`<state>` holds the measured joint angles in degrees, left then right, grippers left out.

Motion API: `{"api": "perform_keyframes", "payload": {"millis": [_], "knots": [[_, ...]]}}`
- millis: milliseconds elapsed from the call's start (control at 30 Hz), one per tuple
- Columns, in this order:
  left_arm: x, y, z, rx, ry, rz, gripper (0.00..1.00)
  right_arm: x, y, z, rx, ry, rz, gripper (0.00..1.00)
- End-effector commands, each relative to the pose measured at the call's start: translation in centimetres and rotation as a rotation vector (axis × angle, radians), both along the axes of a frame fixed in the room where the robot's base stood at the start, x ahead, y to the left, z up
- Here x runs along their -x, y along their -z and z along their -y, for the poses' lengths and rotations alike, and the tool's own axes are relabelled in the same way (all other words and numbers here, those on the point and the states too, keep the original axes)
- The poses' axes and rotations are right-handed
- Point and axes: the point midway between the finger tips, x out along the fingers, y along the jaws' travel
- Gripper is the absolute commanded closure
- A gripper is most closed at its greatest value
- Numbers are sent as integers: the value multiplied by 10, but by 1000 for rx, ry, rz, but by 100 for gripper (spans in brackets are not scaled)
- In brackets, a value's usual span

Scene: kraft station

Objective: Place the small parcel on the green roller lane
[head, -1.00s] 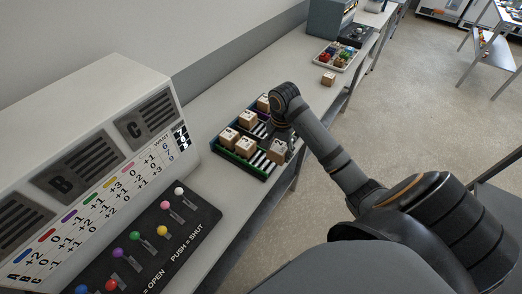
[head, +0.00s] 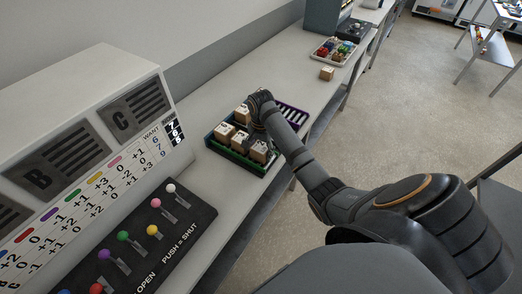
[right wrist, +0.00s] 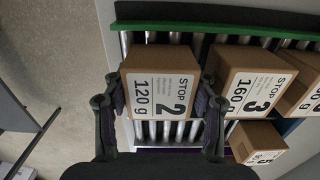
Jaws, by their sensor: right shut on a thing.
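My right gripper (right wrist: 160,100) is shut on a small brown parcel labelled STOP 2, 120 g (right wrist: 149,62). In the head view this parcel (head: 258,152) is at the right front of the roller rack, under my wrist. It is over the rollers beside the green rail (right wrist: 220,33). I cannot tell whether it rests on the rollers. A STOP 3, 160 g parcel (right wrist: 248,75) stands to its right in the wrist view, close but apart. My left gripper is not in view.
A STOP 5 parcel (right wrist: 256,138) sits in a neighbouring lane. The purple lane's near end (head: 293,114) is bare. A panel of coloured levers (head: 150,232) stands in front. A loose parcel (head: 327,73) and a tray (head: 333,49) lie further along the bench.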

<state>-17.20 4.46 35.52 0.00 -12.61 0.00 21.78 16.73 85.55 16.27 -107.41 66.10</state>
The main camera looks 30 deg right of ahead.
Motion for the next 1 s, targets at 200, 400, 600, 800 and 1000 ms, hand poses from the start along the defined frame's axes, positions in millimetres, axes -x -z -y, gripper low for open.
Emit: {"api": "perform_keyframes", "payload": {"millis": [200, 400, 600, 800, 1000], "knots": [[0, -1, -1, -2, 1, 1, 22, 0, 3, 0, -1, 1, -1, 38], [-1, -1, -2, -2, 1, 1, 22, 0, 3, 0, -1, 1, -1, 33], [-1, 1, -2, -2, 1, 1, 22, 0, -1, 0, 0, 0, 2, 33], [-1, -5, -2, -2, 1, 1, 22, -1, -47, 1, 1, 1, 5, 33], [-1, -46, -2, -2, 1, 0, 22, 1, -98, 0, -1, 1, -1, 33]]}}
